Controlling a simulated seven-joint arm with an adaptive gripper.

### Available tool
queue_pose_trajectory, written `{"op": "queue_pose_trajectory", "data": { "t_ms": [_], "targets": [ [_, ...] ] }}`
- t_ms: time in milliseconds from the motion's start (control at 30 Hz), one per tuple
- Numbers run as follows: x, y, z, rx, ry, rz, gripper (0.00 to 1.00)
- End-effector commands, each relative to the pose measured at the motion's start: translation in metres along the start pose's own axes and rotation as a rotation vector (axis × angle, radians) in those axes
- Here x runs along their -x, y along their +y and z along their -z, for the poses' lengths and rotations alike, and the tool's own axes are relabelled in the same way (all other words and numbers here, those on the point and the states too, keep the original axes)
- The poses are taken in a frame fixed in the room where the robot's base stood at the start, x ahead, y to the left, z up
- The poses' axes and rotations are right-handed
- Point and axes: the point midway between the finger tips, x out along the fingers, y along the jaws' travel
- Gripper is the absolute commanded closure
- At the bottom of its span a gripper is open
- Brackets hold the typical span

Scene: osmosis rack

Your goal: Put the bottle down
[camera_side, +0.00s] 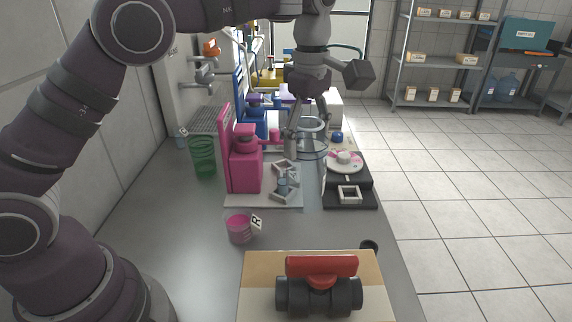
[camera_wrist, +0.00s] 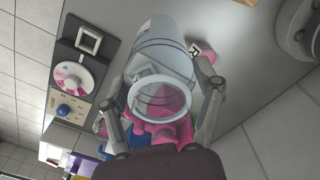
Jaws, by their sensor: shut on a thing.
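A clear, see-through bottle (camera_side: 314,148) is between the fingers of my gripper (camera_side: 308,136), behind the black dial device in the side view. In the wrist view the bottle (camera_wrist: 165,48) fills the middle, with its round rim toward the camera, and a finger of my gripper (camera_wrist: 164,84) lies on each side of it. My gripper is shut on the bottle. The bottle looks about upright in the side view. Its base is hard to make out, so I cannot tell whether it touches the bench.
A pink stand (camera_side: 246,168) is left of the bottle, with a blue stand (camera_side: 247,118) behind. A black device (camera_side: 348,188) with a dial is in front. Bare bench (camera_side: 175,230) lies at left.

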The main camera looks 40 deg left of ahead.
Motion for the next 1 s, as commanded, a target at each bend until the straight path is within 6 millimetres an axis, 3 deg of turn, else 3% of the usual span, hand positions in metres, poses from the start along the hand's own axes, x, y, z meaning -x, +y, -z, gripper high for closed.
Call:
{"op": "queue_pose_trajectory", "data": {
  "t_ms": [167,300,433,600,733,867,1000],
  "targets": [
    [0.014,-0.021,0.046,0.037,0.01,-0.001,0.54],
    [0.015,-0.063,0.093,0.071,0.017,-0.001,0.54],
    [0.006,-0.114,0.123,0.105,0.017,0.0,0.54],
    [-0.017,-0.178,0.135,0.139,0.01,-0.001,0.54],
    [-0.033,-0.21,0.132,0.154,0.004,-0.002,0.54],
    [-0.042,-0.223,0.129,0.159,-0.001,-0.003,0.54],
    [-0.046,-0.207,0.14,0.159,-0.004,0.004,0.54]
  ]
}}
